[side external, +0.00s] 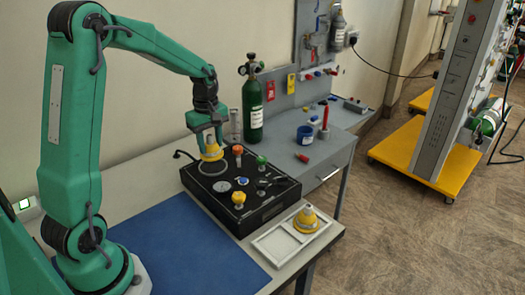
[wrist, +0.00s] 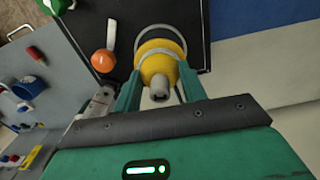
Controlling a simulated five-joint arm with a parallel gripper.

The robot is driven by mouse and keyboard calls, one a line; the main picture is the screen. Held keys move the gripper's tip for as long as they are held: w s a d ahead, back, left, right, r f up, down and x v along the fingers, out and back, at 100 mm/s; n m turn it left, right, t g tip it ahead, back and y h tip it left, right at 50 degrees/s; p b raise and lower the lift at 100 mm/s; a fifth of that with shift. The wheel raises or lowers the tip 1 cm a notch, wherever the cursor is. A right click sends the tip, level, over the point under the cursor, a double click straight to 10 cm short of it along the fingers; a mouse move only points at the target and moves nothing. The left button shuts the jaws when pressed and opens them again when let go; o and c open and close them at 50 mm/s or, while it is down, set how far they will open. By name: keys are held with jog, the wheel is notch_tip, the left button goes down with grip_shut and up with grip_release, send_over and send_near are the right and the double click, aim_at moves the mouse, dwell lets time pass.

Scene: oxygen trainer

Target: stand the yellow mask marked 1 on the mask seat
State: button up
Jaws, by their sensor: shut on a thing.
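A yellow mask (side external: 212,153) with a pale grey neck is held between the fingers of my gripper (side external: 209,146). The same mask shows in the wrist view (wrist: 158,60), between the two green fingers of my gripper (wrist: 158,82). My gripper is shut on it. The mask is over a pale ring (side external: 213,172) on the black trainer box (side external: 255,213), which looks like the mask seat. I cannot tell whether the mask touches it. A second yellow mask (side external: 306,217) stands in the white tray (side external: 274,244). No number is readable on either mask.
Orange (side external: 238,150), green (side external: 261,160) and yellow (side external: 239,198) knobs rise from the box close to my gripper. A green cylinder (side external: 253,110) stands behind the box. A blue cup (side external: 305,136) is on the bench. The blue mat (side external: 190,250) is clear.

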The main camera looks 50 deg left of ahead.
aim_at(209, 135)
jog(key=shift+f, duration=2.05)
jog(key=o, duration=1.1)
jog(key=shift+r, duration=3.85)
